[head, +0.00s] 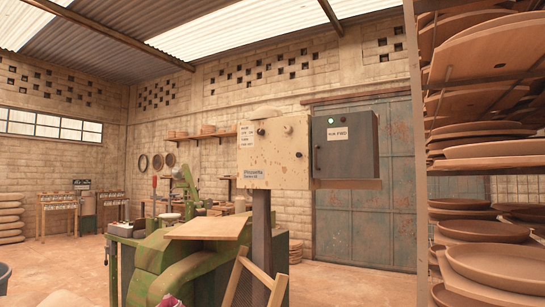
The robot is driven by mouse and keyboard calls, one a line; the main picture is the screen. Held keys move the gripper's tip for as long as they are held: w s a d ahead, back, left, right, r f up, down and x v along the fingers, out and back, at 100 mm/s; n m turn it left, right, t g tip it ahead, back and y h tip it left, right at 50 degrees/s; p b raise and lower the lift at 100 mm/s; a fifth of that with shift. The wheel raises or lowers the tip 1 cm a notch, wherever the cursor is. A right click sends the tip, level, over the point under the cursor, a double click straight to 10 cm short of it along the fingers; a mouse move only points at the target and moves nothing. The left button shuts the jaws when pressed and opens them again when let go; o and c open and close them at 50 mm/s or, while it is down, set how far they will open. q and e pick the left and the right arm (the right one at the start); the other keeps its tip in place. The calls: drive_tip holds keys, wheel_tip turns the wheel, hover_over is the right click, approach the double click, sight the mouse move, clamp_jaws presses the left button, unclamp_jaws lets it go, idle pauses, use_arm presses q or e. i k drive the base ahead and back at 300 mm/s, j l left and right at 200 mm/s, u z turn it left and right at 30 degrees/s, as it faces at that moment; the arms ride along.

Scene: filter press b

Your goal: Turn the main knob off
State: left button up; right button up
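Neither of my grippers shows in the view.
A green machine (185,262) with a wooden board (207,228) on it stands in front of the boxes. A tall rack of brown discs (490,200) fills the right side. A tilted wooden frame (255,280) is at bottom centre. Open floor lies at left.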

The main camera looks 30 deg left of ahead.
sight(260, 131)
drive_tip(key=i+j+z, duration=0.1)
drive_tip(key=i+j, duration=0.15)
drive_tip(key=i+j+z, duration=0.1)
drive_tip(key=i+j, duration=0.15)
drive_tip(key=j, duration=0.25)
drive_tip(key=i+j+z, duration=0.1)
drive_tip(key=j, duration=0.3)
drive_tip(key=i, duration=0.1)
